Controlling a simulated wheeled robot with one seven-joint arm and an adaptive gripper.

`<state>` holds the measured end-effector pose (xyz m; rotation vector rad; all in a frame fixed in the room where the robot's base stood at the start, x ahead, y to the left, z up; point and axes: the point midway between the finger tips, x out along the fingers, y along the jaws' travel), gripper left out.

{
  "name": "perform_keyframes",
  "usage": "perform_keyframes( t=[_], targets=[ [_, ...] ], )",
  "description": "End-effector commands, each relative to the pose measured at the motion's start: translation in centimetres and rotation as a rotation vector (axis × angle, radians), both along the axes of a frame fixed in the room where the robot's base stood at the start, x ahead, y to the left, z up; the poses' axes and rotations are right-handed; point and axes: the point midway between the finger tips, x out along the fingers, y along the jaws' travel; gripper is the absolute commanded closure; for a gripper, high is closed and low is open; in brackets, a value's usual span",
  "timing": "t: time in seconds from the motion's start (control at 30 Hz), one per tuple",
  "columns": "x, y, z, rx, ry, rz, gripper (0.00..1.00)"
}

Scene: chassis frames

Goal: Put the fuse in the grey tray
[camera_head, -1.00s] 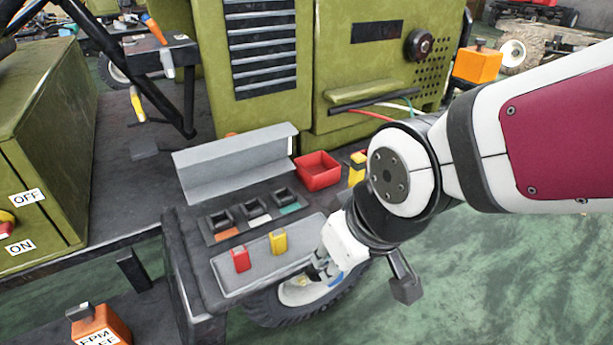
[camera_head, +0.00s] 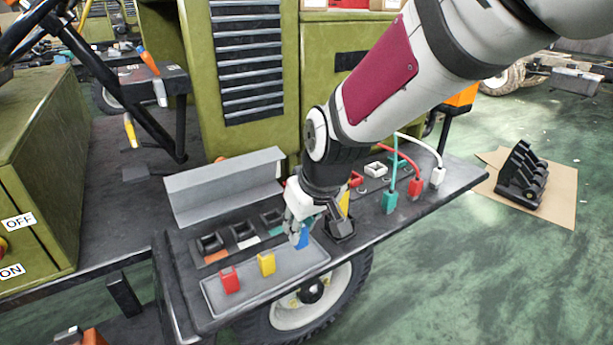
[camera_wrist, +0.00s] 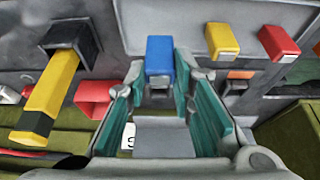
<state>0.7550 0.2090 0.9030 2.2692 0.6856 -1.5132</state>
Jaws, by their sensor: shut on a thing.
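The grey tray (camera_head: 250,290) lies on the bench's front part, with a red fuse (camera_head: 230,280) and a yellow fuse (camera_head: 267,263) standing in it. My gripper (camera_head: 302,236) points down at the tray's right end. It is shut on a blue fuse (camera_head: 303,241), which also shows between the green-padded fingers in the wrist view (camera_wrist: 160,58). I cannot tell whether the blue fuse touches the tray floor. The yellow fuse (camera_wrist: 222,40) and red fuse (camera_wrist: 278,42) show to its right in the wrist view.
Black sockets (camera_head: 243,233) line the bench behind the tray. A grey bent panel (camera_head: 225,185) stands behind them. Green (camera_head: 390,201), red (camera_head: 415,188) and white (camera_head: 438,177) plugs with cables stand to the right. A yellow-black piece (camera_wrist: 47,98) sits near my gripper.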

Motion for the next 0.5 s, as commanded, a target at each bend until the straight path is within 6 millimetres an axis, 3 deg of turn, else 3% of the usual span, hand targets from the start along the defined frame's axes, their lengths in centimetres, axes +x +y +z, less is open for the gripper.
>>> perform_keyframes(
  t=[0.17,0.4,0.5],
  targets=[
    [0.7,0.1,-0.5,-0.001,0.001,0.000,0.96],
    [0.6,0.1,-3.5,-0.001,0.002,-0.001,0.96],
    [0.6,0.1,-3.7,-0.001,0.001,0.000,0.96]
  ],
)
